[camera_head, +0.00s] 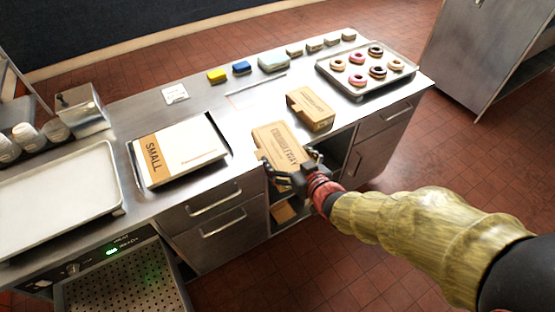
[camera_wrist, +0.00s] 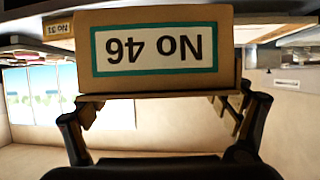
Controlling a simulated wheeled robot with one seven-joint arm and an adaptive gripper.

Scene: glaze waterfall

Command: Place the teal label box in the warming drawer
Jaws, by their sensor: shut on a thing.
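A cardboard box (camera_head: 280,147) is held by my gripper (camera_head: 290,174) at the counter's front edge, by the open shelf bay. In the wrist view the box's end (camera_wrist: 240,60) has a teal-bordered label (camera_wrist: 155,48) reading "No 46", upside down in the picture. My gripper (camera_wrist: 165,112) is shut on this box, with a finger on each side.
A second cardboard box (camera_head: 311,109) stands on the counter behind the held one; its label reads "No 31" in the wrist view (camera_wrist: 58,28). A doughnut tray (camera_head: 328,73), a stack of flat "SMALL" boxes (camera_head: 180,150) and an empty tray (camera_head: 60,195) occupy the counter. Shut drawers (camera_head: 212,220) lie between.

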